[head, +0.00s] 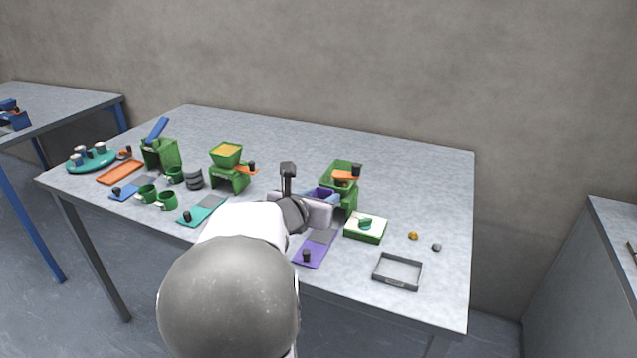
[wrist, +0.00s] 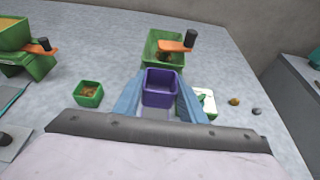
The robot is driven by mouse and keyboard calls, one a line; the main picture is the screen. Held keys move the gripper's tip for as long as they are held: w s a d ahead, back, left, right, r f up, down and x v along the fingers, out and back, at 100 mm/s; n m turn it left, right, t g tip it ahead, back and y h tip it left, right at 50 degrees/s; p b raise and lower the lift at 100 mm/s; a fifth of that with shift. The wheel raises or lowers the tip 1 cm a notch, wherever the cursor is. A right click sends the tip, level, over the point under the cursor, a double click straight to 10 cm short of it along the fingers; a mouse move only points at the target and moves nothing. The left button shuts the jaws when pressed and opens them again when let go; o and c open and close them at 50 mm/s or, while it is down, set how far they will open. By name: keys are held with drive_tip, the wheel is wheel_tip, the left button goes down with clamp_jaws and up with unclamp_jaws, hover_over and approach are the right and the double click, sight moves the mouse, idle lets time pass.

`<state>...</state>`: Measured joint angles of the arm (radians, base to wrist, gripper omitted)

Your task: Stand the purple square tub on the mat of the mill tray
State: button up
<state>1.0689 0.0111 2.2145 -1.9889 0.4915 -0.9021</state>
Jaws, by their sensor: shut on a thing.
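The purple square tub (wrist: 163,86) is upright between the blue fingers of my gripper (wrist: 162,98) in the wrist view. Its inside looks empty. In the head view my gripper (head: 318,202) holds the purple tub (head: 322,193) just in front of the right green mill (head: 345,181), partly hidden by my arm. The mill also shows beyond the tub in the wrist view (wrist: 152,56). A purple tray (head: 310,255) with a grey mat (head: 320,236) and a black knob lies in front of that mill, below my gripper. Whether the tub touches anything below is unclear.
A green box with a white top (head: 366,229) stands close right of the mill. A grey open tray (head: 398,272) lies at the front right. Another green mill (head: 229,169), a teal tray (head: 196,214) and green cups (head: 167,200) stand left. The back right is clear.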

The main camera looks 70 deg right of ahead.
drive_tip(key=shift+s+a+f, duration=0.15)
drive_tip(key=shift+f, duration=0.05)
drive_tip(key=shift+f, duration=0.15)
drive_tip(key=b, duration=0.4)
hover_over(323, 236)
drive_tip(key=f, duration=0.5)
drive_tip(key=shift+w, duration=0.2)
drive_tip(key=shift+f+b, duration=0.6)
drive_tip(key=shift+b, duration=0.35)
drive_tip(key=shift+f+b, duration=0.5)
drive_tip(key=shift+b, duration=0.35)
idle(0.4)
drive_tip(key=o, duration=1.5)
drive_tip(key=shift+s+f, duration=0.1)
drive_tip(key=shift+s, duration=0.05)
drive_tip(key=shift+c, duration=0.5)
